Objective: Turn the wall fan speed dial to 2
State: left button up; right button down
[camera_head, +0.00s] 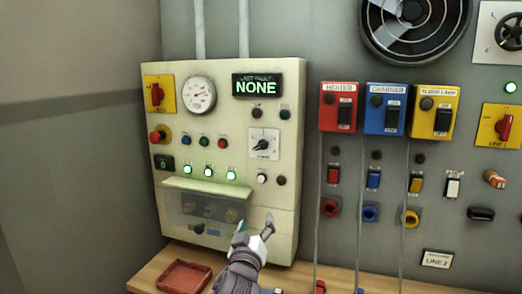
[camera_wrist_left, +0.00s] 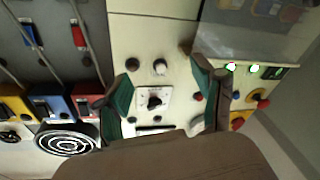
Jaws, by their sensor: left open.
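A white plate with a dark rotary dial (camera_head: 508,33) is at the upper right edge of the head view, beside the wall fan (camera_head: 415,25); its setting is too small to read. A second white plate with a black dial (camera_head: 263,143) is on the cream control panel (camera_head: 225,90); in the left wrist view this dial (camera_wrist_left: 154,101) shows between the fingers. My left gripper (camera_head: 255,226) is open and empty, in front of the lower panel in the head view. It also shows in the left wrist view (camera_wrist_left: 160,88), apart from the panel. My right gripper is not in view.
A clear cover (camera_head: 206,186) juts from the panel's lower part. Red, blue and yellow switch boxes (camera_head: 387,108) with hanging cables are to the right. A wooden bench (camera_head: 150,272) with a red tray (camera_head: 184,277) is below. A yellow rotary switch (camera_head: 499,126) is at right.

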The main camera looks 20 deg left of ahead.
aim_at(261, 148)
pick_arm(q)
notch_tip(261, 148, up, 13)
jog(key=n+t+y, duration=0.1)
jog(key=n+t, duration=0.1)
jog(key=t, duration=0.1)
jog(key=p+x, duration=0.1)
jog(key=x, duration=0.2)
jog(key=p+x, duration=0.1)
jog(key=x, duration=0.3)
jog(key=p+x, duration=0.2)
jog(key=x, duration=0.2)
jog(key=shift+w+a+f, duration=0.15)
jog(key=shift+w+a, duration=0.05)
jog(key=shift+w, duration=0.65)
jog(key=shift+a, duration=0.1)
jog(key=c, duration=1.1)
